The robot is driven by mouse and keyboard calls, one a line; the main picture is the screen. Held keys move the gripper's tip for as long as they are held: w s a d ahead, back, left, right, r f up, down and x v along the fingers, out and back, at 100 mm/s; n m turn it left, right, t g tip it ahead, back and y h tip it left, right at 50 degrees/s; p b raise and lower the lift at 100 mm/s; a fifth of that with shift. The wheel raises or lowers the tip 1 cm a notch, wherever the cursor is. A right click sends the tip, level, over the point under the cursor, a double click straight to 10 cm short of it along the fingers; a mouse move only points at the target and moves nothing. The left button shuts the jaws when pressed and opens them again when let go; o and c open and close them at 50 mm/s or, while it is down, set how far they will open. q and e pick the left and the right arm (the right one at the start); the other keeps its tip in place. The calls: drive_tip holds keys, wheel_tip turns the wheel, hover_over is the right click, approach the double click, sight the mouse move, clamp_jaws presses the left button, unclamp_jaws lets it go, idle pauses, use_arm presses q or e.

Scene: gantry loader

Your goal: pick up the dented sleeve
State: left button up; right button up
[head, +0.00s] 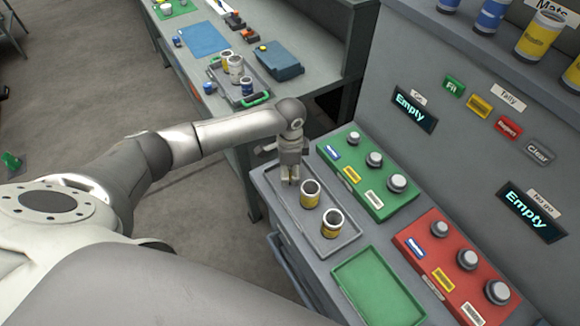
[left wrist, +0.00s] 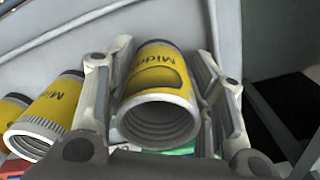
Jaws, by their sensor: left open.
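My left gripper (head: 290,181) is at the tray's back-left part, close to the rear sleeve. In the left wrist view a yellow sleeve (left wrist: 158,90) with an oval, dent-like mark in its label lies between the two open fingers (left wrist: 162,100). Gaps show beside it, and I cannot tell whether a finger touches it. Another yellow sleeve (left wrist: 50,112) is outside the left finger. My right gripper is out of view.
A green board (head: 365,172) and a red board (head: 455,262) with grey knobs stand right of the tray. An empty green tray (head: 375,285) is in front. A panel with two "Empty" displays (head: 410,108) rises at right. Another bench (head: 300,92) stands behind.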

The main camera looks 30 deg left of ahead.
use_arm(q)
drive_tip(key=c, duration=0.9)
drive_tip(key=shift+c, duration=0.3)
drive_tip(key=shift+w+r, duration=0.1)
drive_tip(key=shift+r, duration=0.1)
